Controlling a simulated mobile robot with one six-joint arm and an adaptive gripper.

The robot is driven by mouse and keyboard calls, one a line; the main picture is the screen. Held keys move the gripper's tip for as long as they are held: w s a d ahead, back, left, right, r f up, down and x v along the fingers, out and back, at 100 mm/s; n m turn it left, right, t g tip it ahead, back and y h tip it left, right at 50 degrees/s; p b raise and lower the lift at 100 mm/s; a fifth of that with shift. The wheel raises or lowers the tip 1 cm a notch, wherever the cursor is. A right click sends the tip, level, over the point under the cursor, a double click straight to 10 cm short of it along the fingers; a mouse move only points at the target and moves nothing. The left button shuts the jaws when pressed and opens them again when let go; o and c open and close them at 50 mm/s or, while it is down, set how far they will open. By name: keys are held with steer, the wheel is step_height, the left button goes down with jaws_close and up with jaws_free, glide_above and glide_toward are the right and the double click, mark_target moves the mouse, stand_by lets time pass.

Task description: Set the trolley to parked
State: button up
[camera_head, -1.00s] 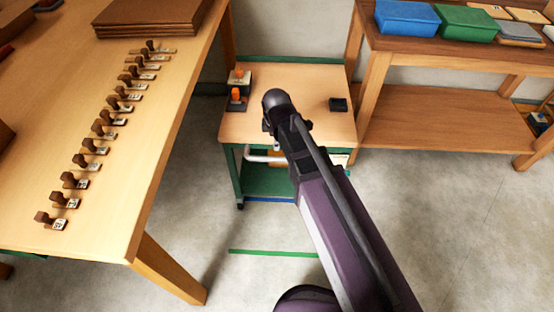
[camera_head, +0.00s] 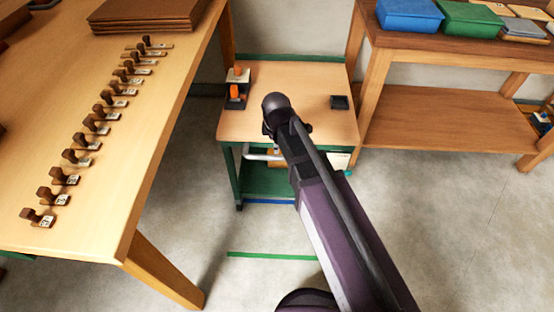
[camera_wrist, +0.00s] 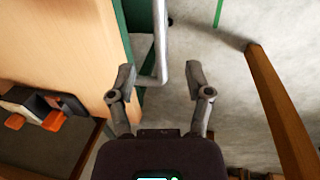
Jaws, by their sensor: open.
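The trolley (camera_head: 290,127) has a pale wooden top and a green frame. It stands between the left table and the right bench. Its silver handle bar (camera_head: 262,154) runs along the front, partly hidden by my arm; it also shows in the wrist view (camera_wrist: 162,40). Two small fittings with orange parts sit at the top's left edge: a rear one (camera_head: 237,74) and a front one (camera_head: 235,92). In the wrist view my gripper (camera_wrist: 160,76) is open, with the handle's bent end showing between its fingers. I cannot tell whether they touch.
A green floor line (camera_head: 272,256) lies in front of the trolley. A dark square block (camera_head: 339,102) sits on the trolley's top right. The left table (camera_head: 150,180) carries a row of several stamps. The right bench (camera_head: 420,52) holds blue and green boxes. Floor at right is clear.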

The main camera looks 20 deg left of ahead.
mark_target(277, 156)
steer(key=shift+w+a+f+b, duration=0.1)
steer(key=shift+w+f+b, duration=0.2)
steer(key=shift+f+b, duration=1.25)
steer(key=shift+w+a+f+b, duration=0.1)
steer(key=shift+w+f+b, duration=0.25)
steer(key=shift+f+b, duration=1.2)
steer(key=shift+w+f+b, duration=0.3)
steer(key=shift+f+b, duration=1.1)
steer(key=shift+f, duration=0.3)
steer(key=shift+c, duration=0.3)
jaws_close()
